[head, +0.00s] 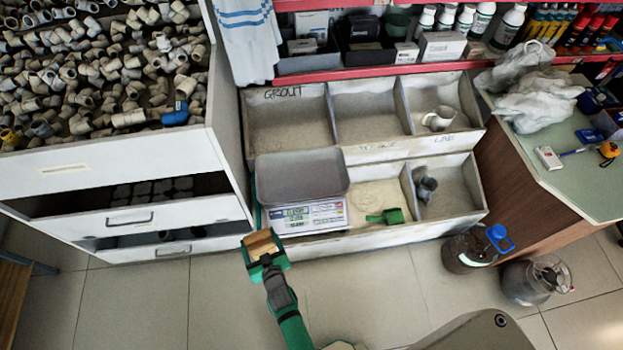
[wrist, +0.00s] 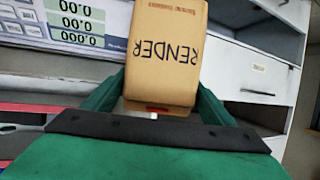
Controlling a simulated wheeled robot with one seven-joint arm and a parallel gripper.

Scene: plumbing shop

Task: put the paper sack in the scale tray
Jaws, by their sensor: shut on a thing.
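The paper sack (wrist: 165,60) is tan, with "RENDER" printed on it, and sits between the fingers of my gripper (wrist: 155,105) in the wrist view. In the head view the sack (head: 260,243) is small, held by my green gripper (head: 265,256) in front of and a little left of the scale. The scale tray (head: 302,175) is a grey, empty, shallow pan on top of the white scale (head: 308,216). The scale's display (wrist: 62,22) also shows at the upper left of the wrist view. The sack is apart from the tray.
Bins with powder (head: 365,195) stand around the scale, one holding a green scoop (head: 386,216). A white drawer cabinet (head: 110,190) with fittings is at left. A counter (head: 575,155) with plastic bags is at right.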

